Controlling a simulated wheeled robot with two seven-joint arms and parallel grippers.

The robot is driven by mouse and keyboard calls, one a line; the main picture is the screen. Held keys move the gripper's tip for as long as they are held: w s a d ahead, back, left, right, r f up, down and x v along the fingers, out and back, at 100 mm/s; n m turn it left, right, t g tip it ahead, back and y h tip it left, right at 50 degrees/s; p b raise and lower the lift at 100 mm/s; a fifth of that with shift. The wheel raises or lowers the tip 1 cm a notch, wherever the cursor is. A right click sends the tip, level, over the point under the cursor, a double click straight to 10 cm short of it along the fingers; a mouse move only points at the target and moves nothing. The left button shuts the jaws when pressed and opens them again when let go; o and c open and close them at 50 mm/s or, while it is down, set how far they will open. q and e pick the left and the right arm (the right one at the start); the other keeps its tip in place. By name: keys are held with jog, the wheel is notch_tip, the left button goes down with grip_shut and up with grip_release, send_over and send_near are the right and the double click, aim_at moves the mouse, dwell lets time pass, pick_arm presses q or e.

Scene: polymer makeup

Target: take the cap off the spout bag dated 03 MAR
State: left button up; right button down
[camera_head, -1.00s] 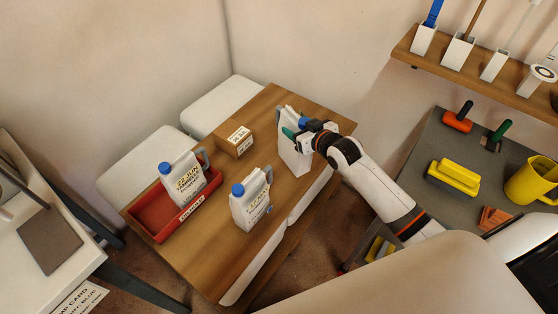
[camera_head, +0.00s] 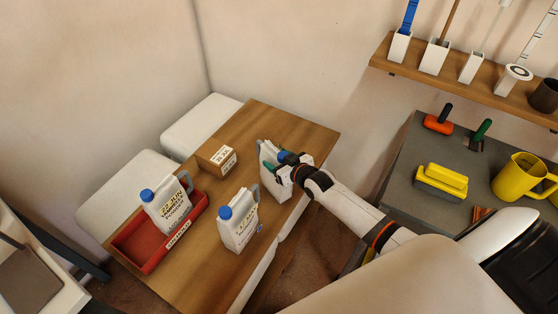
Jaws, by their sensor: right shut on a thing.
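Three white spout bags with blue caps are in the head view. One bag (camera_head: 271,180) stands at the table's right side, its label not visible; my right gripper (camera_head: 282,166) is at its top, shut on its blue cap (camera_head: 284,156). The gripper partly covers the bag. I cannot tell whether the cap is still seated on the spout. A second bag (camera_head: 238,232) stands capped at the front edge; its date is too small to read surely. A third bag (camera_head: 168,212), label seeming to read 22 JUN, stands capped in the red tray (camera_head: 150,268). My left gripper is not in view.
A small cardboard box (camera_head: 216,157) sits behind the bags on the wooden table (camera_head: 295,130). White stools flank the table's far side. A grey bench (camera_head: 405,190) at right holds a yellow mug (camera_head: 512,178) and tools. A wall shelf (camera_head: 465,85) hangs above it.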

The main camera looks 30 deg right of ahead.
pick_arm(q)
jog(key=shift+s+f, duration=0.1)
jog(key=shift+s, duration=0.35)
pick_arm(e)
jog(key=shift+c, duration=1.6)
grip_release()
jog(key=shift+r, duration=0.15)
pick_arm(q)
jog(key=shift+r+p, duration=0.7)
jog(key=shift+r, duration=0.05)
pick_arm(e)
jog(key=v, duration=1.2)
